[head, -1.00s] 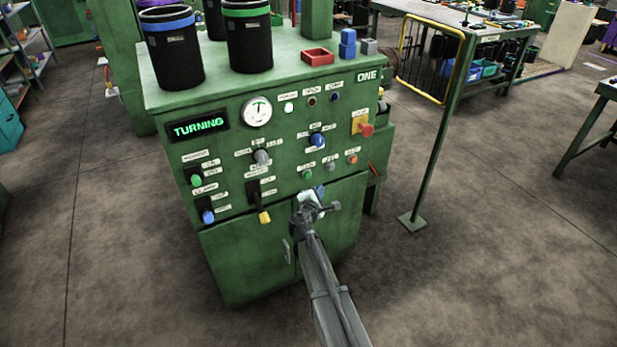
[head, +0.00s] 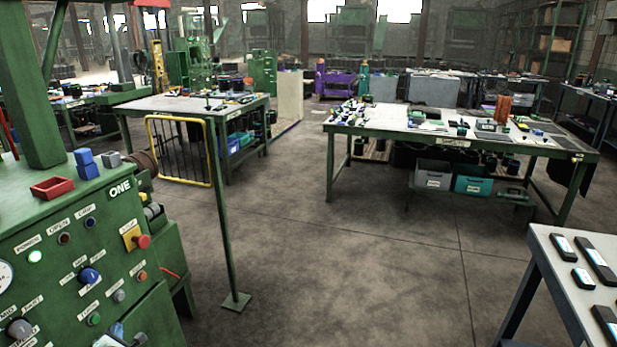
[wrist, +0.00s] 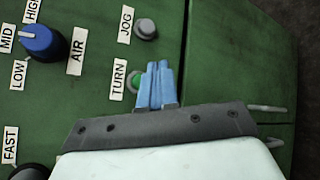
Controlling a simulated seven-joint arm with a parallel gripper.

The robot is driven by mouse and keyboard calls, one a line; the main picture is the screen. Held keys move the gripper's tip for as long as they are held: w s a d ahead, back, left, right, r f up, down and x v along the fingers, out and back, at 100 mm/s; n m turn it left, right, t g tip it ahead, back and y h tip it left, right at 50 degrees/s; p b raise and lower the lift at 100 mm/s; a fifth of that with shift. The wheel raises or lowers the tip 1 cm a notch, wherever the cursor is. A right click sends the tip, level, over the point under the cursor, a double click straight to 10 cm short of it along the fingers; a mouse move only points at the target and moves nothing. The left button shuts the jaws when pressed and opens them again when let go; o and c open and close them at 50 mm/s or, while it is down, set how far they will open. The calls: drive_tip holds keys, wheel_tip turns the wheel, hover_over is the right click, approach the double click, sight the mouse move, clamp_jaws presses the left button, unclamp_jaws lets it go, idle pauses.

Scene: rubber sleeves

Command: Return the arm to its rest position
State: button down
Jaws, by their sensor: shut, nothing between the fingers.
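My gripper (wrist: 158,66) is shut and empty, its two blue fingers side by side. It also shows small at the bottom edge of the head view (head: 117,330), where most of my arm is out of frame. In the wrist view its fingertips are in front of the green machine panel (wrist: 215,50), just right of the green TURN button (wrist: 135,80), whose edge they partly cover. I cannot tell whether they touch the panel. The grey JOG button (wrist: 146,28) is above them, and the blue AIR knob (wrist: 40,42) is to the left.
The machine's red emergency knob (head: 142,241) sticks out at its right. A red tray (head: 53,187) and blue blocks (head: 86,163) sit on top. A green post (head: 226,220) stands right of the machine. A pale table (head: 560,260) is at the lower right. Open floor (head: 350,270) lies between.

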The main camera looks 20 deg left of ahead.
drive_tip(key=s+d+f+m+g+h, duration=0.1)
drive_tip(key=d+f+m+g+h, duration=0.25)
drive_tip(key=d+f+m, duration=0.8)
drive_tip(key=s+d+f+m+g+h, duration=0.15)
drive_tip(key=d+f+h, duration=0.3)
drive_tip(key=d, duration=1.35)
drive_tip(key=d+f+m+g+h, duration=0.45)
drive_tip(key=d+f+m, duration=0.3)
drive_tip(key=d, duration=0.65)
drive_tip(key=s+d+f+m+g, duration=0.2)
drive_tip(key=s+d+f+m, duration=0.1)
drive_tip(key=d, duration=1.2)
drive_tip(key=s+d+f+m+g+y, duration=0.1)
drive_tip(key=s+d+f+m+g, duration=0.2)
drive_tip(key=d, duration=1.2)
drive_tip(key=s+d+f+m+g, duration=0.3)
drive_tip(key=d+m, duration=0.4)
drive_tip(key=d, duration=0.8)
drive_tip(key=shift+s+d+f, duration=0.2)
drive_tip(key=shift+s+f, duration=0.1)
drive_tip(key=shift+f, duration=0.3)
drive_tip(key=shift+y, duration=0.25)
